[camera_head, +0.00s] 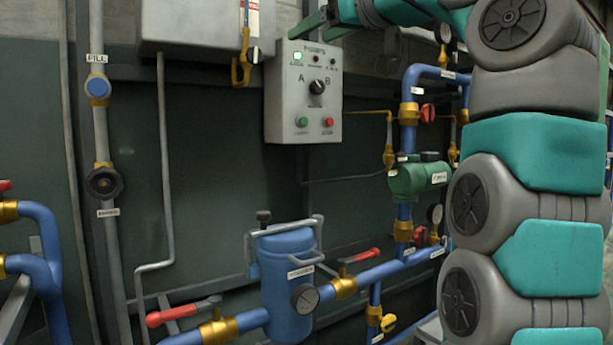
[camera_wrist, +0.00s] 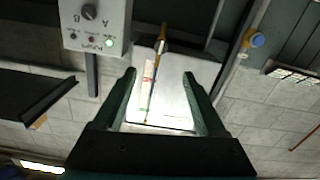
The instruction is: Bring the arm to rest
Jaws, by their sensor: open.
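My gripper (camera_wrist: 160,76) shows in the wrist view with its two dark green fingers spread apart and nothing between them. Behind the gap is a pale box with a sight tube. In the head view, part of my gripper (camera_head: 312,22) shows at the top edge, above the control box, and the rest is cut off. My teal and grey arm fills the right side, raised and bent over at the top.
The grey control box (camera_head: 304,95) has a lit green lamp and an A/B knob; it also shows in the wrist view (camera_wrist: 97,25). A pale wall box (camera_head: 200,25) hangs left of it. Below are a blue filter canister (camera_head: 285,275), blue pipes, red-handled valves and a green pump (camera_head: 420,177).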

